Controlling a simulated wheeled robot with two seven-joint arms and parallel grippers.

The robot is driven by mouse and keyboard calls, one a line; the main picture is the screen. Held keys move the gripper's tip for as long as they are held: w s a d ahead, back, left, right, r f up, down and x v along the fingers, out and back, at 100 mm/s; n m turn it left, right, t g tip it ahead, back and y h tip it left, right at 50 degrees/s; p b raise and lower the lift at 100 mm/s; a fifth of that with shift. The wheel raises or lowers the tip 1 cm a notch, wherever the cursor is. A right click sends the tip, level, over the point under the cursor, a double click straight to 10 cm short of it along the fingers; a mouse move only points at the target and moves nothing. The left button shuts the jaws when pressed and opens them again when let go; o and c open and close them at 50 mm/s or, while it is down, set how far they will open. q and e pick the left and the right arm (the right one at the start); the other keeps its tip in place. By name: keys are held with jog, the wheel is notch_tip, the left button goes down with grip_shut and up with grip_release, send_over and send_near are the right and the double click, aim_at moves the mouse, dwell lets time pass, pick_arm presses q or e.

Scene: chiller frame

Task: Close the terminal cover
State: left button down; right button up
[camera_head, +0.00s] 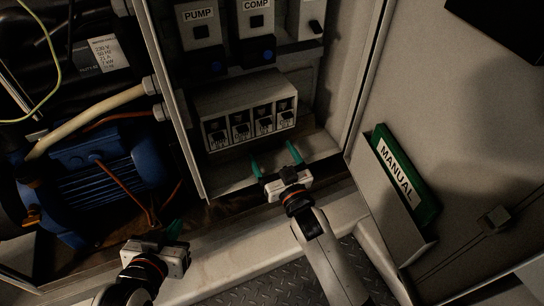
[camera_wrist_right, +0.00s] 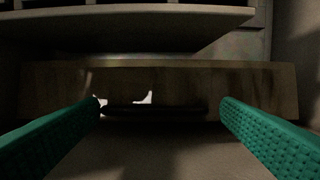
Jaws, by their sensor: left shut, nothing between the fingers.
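The grey terminal box (camera_head: 246,100) sits in the open cabinet below the PUMP and COMP switches. Its front shows a row of several white terminals with dark openings. I cannot tell clearly which plate is its cover. My right gripper (camera_head: 275,158) is open below the box, its green fingertips pointing toward the cabinet's lower edge. In the right wrist view, a pale horizontal strip (camera_wrist_right: 220,84) with a dark bar in front lies ahead of the spread fingers (camera_wrist_right: 160,110), with nothing seen held. My left gripper (camera_head: 173,231) is shut and empty at the lower left, near the blue motor.
A blue motor (camera_head: 100,172) with cables fills the left bay. A green manual (camera_head: 398,170) stands in a pocket (camera_head: 385,208) on the door at right. The cabinet's side wall and lower lip bound the space around my right gripper. Patterned metal floor shows below.

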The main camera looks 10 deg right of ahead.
jog(key=shift+s, duration=0.15)
pick_arm(q)
jog(key=shift+s+f, duration=0.1)
jog(key=shift+s, duration=0.05)
pick_arm(e)
jog(key=shift+s+d+f, duration=0.1)
jog(key=shift+s, duration=0.2)
pick_arm(q)
jog(key=s+a+f+g+y+p, duration=0.1)
jog(key=s+a+f+g+p, duration=0.1)
jog(key=s+f+g, duration=0.2)
jog(key=s+g, duration=0.1)
jog(key=s, duration=0.1)
jog(key=shift+s+a+f+y, duration=0.3)
jog(key=shift+a+f, duration=0.05)
pick_arm(e)
jog(key=v, duration=1.1)
jog(key=shift+c, duration=0.4)
